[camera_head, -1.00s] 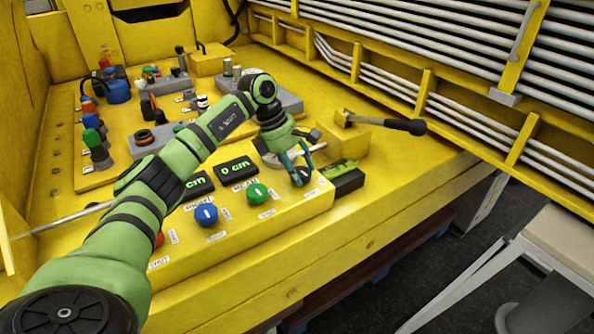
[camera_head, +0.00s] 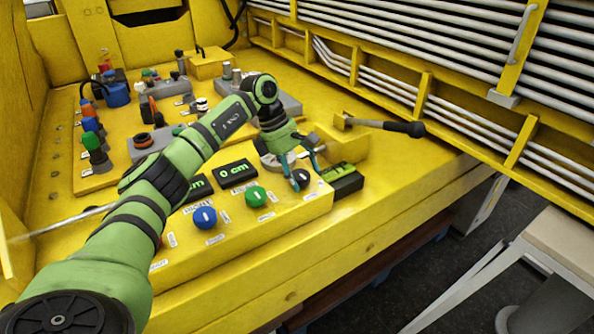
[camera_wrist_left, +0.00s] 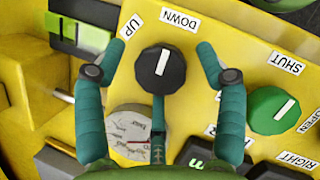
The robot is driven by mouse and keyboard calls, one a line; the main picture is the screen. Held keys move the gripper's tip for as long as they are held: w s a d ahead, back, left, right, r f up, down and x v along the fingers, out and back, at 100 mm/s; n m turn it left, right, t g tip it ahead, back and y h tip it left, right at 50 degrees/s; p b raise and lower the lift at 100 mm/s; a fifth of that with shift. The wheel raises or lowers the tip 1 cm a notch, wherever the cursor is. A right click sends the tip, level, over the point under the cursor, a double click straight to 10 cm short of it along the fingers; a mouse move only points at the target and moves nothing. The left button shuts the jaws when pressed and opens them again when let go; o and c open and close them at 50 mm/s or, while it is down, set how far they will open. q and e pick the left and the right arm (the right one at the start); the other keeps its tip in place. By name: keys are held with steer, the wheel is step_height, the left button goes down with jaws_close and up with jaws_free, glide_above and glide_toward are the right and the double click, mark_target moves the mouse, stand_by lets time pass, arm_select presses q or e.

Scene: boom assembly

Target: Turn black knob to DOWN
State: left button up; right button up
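The black knob (camera_wrist_left: 160,70) is on the yellow panel in the left wrist view. Its white line points up in the picture, between the UP label (camera_wrist_left: 132,26) and the DOWN label (camera_wrist_left: 180,20). My left gripper (camera_wrist_left: 160,50) is open, with one finger on each side of the knob and visible gaps between. In the head view my left gripper (camera_head: 302,168) is over the right end of the control box, where the knob is small and partly hidden by the fingers. My right gripper is in neither view.
A green knob (camera_wrist_left: 274,110) with SHUT and OPEN labels is right of the black knob in the wrist view. A round gauge (camera_wrist_left: 133,130) lies below left. In the head view, a blue knob (camera_head: 205,218) stands further left, and a black-handled lever (camera_head: 400,128) is behind.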

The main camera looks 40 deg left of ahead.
arm_select(q)
steer(key=shift+a+r, duration=0.3)
steer(key=shift+r, duration=0.15)
steer(key=v, duration=1.1)
steer(key=shift+s+d, duration=0.1)
